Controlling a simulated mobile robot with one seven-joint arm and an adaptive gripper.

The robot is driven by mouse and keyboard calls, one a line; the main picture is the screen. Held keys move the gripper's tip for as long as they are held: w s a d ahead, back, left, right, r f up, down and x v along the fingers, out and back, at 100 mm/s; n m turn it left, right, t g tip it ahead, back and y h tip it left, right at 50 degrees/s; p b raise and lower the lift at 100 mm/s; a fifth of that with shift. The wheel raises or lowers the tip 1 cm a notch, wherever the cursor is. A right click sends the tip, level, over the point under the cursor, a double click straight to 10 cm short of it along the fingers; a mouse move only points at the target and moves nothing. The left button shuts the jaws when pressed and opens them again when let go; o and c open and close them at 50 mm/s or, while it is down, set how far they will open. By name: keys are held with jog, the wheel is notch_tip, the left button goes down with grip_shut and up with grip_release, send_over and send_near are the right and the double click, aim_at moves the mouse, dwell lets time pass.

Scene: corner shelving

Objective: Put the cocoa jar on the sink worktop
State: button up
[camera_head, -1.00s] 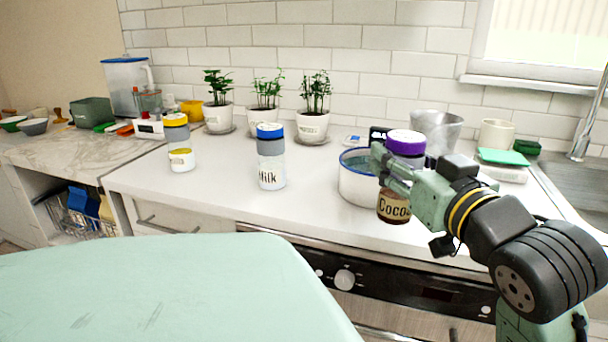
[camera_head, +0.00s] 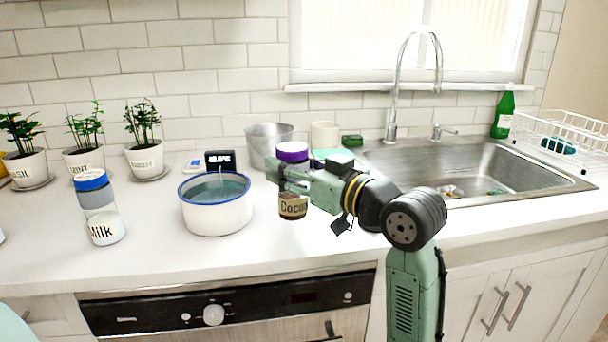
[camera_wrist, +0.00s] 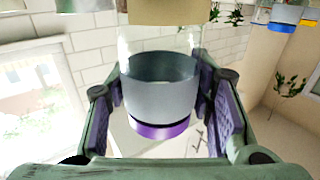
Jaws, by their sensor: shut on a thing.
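The cocoa jar (camera_head: 292,206) has a purple lid and a "Cocoa" label. My gripper (camera_head: 290,180) is shut around its middle and holds it upright at the worktop's front part; I cannot tell whether its base touches the surface. In the wrist view the jar (camera_wrist: 160,85) stands between the two finger pads, its purple lid toward the bottom of the picture. The white worktop (camera_head: 150,250) runs along the wall. The steel sink (camera_head: 470,170) is set into it at the right, with bare worktop (camera_head: 475,222) along its front edge.
A white, blue-rimmed pot of liquid (camera_head: 215,215) stands just left of the jar. A milk jar (camera_head: 100,212) is farther left. A metal bucket (camera_head: 268,143), cream mug (camera_head: 325,135) and several potted plants stand behind. A dish rack (camera_head: 560,140) and green bottle (camera_head: 503,112) are right.

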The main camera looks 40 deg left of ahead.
jog(key=shift+w+d+f+p, duration=0.15)
jog(key=shift+w+f+p, duration=0.15)
jog(key=shift+w+f, duration=0.6)
jog(key=shift+w+d+f+p, duration=0.1)
jog(key=shift+w+f+p, duration=0.2)
jog(key=shift+w+f, duration=0.6)
jog(key=shift+s+f, duration=0.15)
jog(key=shift+f, duration=0.1)
jog(key=shift+f, duration=0.15)
jog(key=o, duration=1.5)
